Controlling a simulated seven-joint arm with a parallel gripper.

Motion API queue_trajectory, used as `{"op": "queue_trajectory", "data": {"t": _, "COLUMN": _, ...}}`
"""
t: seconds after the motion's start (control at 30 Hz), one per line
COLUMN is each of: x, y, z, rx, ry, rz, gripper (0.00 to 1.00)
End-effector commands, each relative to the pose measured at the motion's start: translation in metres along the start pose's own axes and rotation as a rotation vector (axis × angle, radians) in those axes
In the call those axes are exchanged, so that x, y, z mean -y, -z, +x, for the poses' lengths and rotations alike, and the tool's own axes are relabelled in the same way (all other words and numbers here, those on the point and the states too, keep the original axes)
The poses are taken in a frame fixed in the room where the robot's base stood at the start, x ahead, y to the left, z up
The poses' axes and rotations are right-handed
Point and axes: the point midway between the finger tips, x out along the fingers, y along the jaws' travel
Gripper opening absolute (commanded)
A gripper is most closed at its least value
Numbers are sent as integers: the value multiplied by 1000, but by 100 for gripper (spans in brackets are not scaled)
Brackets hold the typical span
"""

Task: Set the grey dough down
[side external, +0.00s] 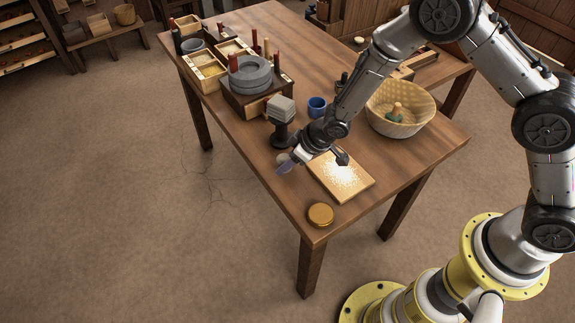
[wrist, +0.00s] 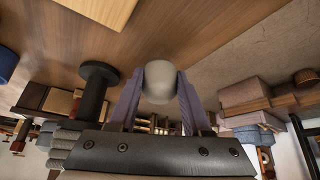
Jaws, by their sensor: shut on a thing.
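My gripper (side external: 285,163) is shut on the grey dough (wrist: 159,82), a smooth pale grey ball between its two purple fingers (wrist: 158,98) in the wrist view. In the side view only a small pale part of the dough (side external: 283,157) shows beside the fingers. My gripper is at the table's left long edge, to the left of a floured wooden board (side external: 361,186). The dough seems to be held above the table, but its exact height is hard to tell. The board's edge also shows in the wrist view (wrist: 97,9).
A black stand with a grey block (side external: 281,109) is close behind my gripper. A blue cup (side external: 317,107), a woven basket (side external: 399,127) and the stone quern (side external: 249,76) stand farther back. A round golden lid (side external: 320,214) lies near the front corner of the wooden table (side external: 285,190).

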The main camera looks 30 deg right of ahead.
Motion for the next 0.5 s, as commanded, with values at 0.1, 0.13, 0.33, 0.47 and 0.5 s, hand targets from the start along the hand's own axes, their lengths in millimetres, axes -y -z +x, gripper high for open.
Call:
{"op": "queue_trajectory", "data": {"t": 0.1, "x": 0, "y": -8, "z": 12, "rx": 1, "ry": 0, "rz": 1, "gripper": 0}}
{"op": "queue_trajectory", "data": {"t": 0.13, "x": 0, "y": -9, "z": 14, "rx": 1, "ry": 0, "rz": 0, "gripper": 0}}
{"op": "queue_trajectory", "data": {"t": 0.33, "x": 0, "y": -9, "z": 15, "rx": -1, "ry": -1, "rz": -1, "gripper": 0}}
{"op": "queue_trajectory", "data": {"t": 0.47, "x": 0, "y": -10, "z": 16, "rx": 0, "ry": 0, "rz": 0, "gripper": 0}}
{"op": "queue_trajectory", "data": {"t": 0.5, "x": 0, "y": -10, "z": 17, "rx": 0, "ry": 0, "rz": 0, "gripper": 0}}
